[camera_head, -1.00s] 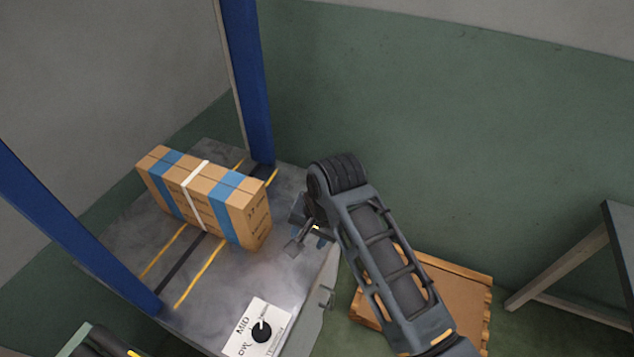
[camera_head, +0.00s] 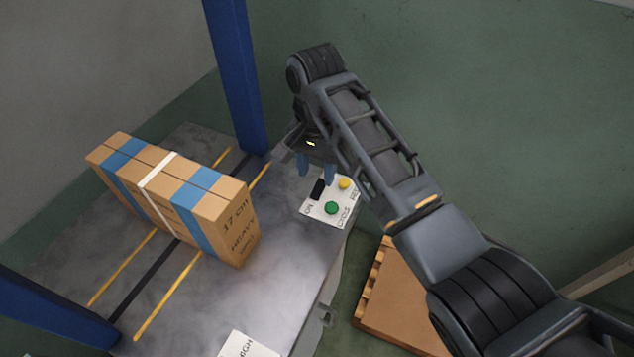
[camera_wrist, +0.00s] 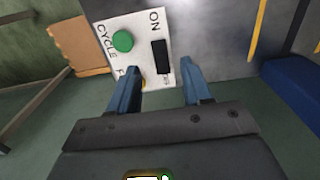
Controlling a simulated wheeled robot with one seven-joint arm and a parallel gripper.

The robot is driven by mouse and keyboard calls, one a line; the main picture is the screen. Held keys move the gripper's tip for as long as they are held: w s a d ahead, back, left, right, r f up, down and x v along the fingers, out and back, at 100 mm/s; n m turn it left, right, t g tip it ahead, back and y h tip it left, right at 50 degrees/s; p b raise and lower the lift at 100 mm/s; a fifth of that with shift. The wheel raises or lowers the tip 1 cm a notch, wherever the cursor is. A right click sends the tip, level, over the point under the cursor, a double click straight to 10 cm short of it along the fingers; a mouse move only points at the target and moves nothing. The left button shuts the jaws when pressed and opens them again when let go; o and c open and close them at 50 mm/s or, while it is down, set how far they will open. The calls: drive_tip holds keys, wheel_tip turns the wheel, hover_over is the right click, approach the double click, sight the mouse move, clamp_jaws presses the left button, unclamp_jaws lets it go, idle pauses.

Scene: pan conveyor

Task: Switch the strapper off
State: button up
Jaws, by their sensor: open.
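The strapper's table (camera_head: 270,285) is a grey top with a blue frame post at each side. A white control panel (camera_head: 318,212) at its right edge carries a black switch (camera_head: 318,188) beside the word ON, a green button (camera_head: 331,208) and a yellow button (camera_head: 344,184). In the wrist view the black switch (camera_wrist: 160,56) lies just beyond my gripper (camera_wrist: 165,85), between the lines of its two blue fingers. My gripper (camera_head: 316,168) is open and empty, close to the panel; contact cannot be told. The switch's setting is unclear.
A cardboard box (camera_head: 175,195) with blue bands and a white strap stands on the table. A blue post (camera_head: 237,80) rises behind my gripper. Another white panel (camera_head: 247,346) lies at the front. A pallet with a brown load (camera_head: 395,300) sits right of the table.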

sight(317, 192)
drive_tip(key=shift+f, duration=2.65)
drive_tip(key=shift+c, duration=0.5)
clamp_jaws()
